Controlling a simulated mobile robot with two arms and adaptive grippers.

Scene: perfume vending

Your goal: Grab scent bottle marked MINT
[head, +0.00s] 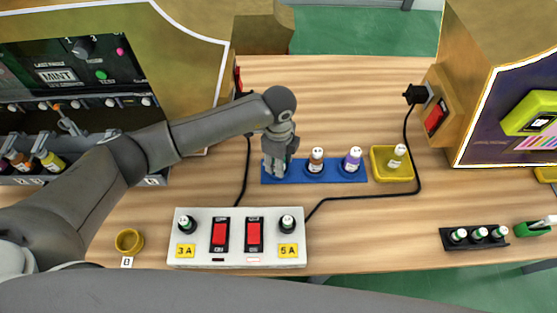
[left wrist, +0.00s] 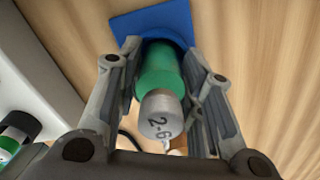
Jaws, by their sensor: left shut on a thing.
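My left gripper (head: 276,165) is at the left end of the blue rack (head: 334,175). In the left wrist view its fingers (left wrist: 163,58) are closed around a green bottle (left wrist: 160,72) with a grey cap (left wrist: 161,113) that reads 2-6. The bottle's base is over or in the blue rack (left wrist: 150,22); I cannot tell whether it is lifted. The gripper mostly hides this bottle in the head view. A brown bottle (head: 316,160) and a purple bottle (head: 352,160) stand in the rack to its right. A screen on the left machine reads MINT (head: 58,76). My right gripper is not in view.
A yellow tray (head: 376,174) with a yellow bottle (head: 397,157) is right of the rack. A white switch box (head: 203,258) stands in front, with black cables running behind it. A yellow ring (head: 130,242) is at front left, and a black bottle holder (head: 475,244) at front right.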

